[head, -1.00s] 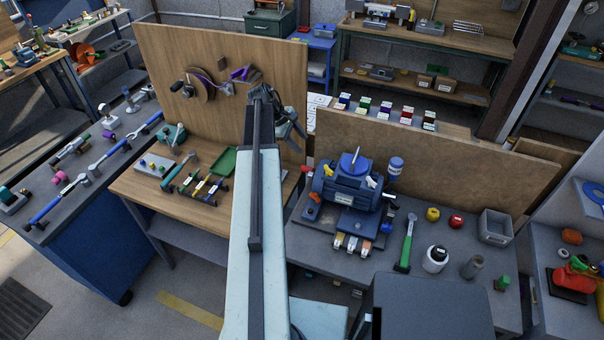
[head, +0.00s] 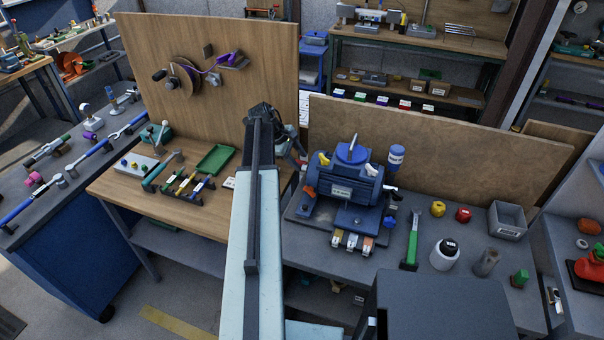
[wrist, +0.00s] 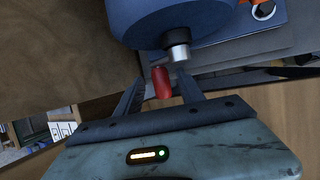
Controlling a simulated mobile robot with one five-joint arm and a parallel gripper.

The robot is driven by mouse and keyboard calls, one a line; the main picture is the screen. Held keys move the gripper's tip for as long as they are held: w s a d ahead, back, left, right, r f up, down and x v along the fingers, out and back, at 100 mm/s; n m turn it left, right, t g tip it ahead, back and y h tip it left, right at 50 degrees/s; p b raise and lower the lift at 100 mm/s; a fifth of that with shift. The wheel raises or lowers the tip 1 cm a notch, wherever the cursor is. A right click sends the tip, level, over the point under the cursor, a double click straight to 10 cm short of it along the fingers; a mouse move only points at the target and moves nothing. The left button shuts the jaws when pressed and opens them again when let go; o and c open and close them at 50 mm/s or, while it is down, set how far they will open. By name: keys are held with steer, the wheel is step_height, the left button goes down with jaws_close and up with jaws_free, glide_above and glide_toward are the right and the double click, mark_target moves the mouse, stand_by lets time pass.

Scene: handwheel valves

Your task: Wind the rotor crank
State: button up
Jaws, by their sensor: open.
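The blue motor (head: 348,185) stands on the grey bench, right of my arm. In the wrist view its rounded blue end (wrist: 170,18) fills the top, with a short silver shaft end (wrist: 179,52) sticking out. A red handle (wrist: 161,83), which looks like the crank's grip, lies between my two fingers, with gaps at both sides. My gripper (wrist: 160,88) is open around it and not closed on it. In the head view my gripper (head: 297,150) is beside the motor's left end. The crank's arm is not clear in either view, and my gripper may hide it in the head view.
A wooden panel (head: 220,125) with a disc and a purple part stands at the back left. A brown panel (head: 450,150) stands behind the motor.

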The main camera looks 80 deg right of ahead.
steer(key=shift+b+x, duration=0.35)
steer(key=shift+x, duration=0.7)
steer(key=shift+r, duration=0.1)
jaws_close()
steer(key=shift+a+h, duration=0.1)
steer(key=shift+h, duration=0.4)
steer(key=h+b, duration=0.1)
steer(key=g+h+b, duration=0.1)
steer(key=b, duration=0.1)
steer(key=shift+a+r+m+h, duration=0.15)
steer(key=shift+r+m+h, duration=0.15)
steer(key=shift+m+h, duration=0.1)
steer(key=shift+w+a+r+m+g+h+b, duration=0.1)
steer(key=shift+a+r+m+g+h+b, duration=0.7)
steer(key=shift+h+b, duration=2)
steer(key=shift+w+a+r+m+g+h+b, duration=0.25)
steer(key=shift+m+g+h+b, duration=0.95)
steer(key=shift+b, duration=3.25)
steer(key=shift+a+r+m+g+h+b, duration=0.55)
steer(key=shift+g+h+b, duration=0.95)
steer(key=shift+b, duration=2.15)
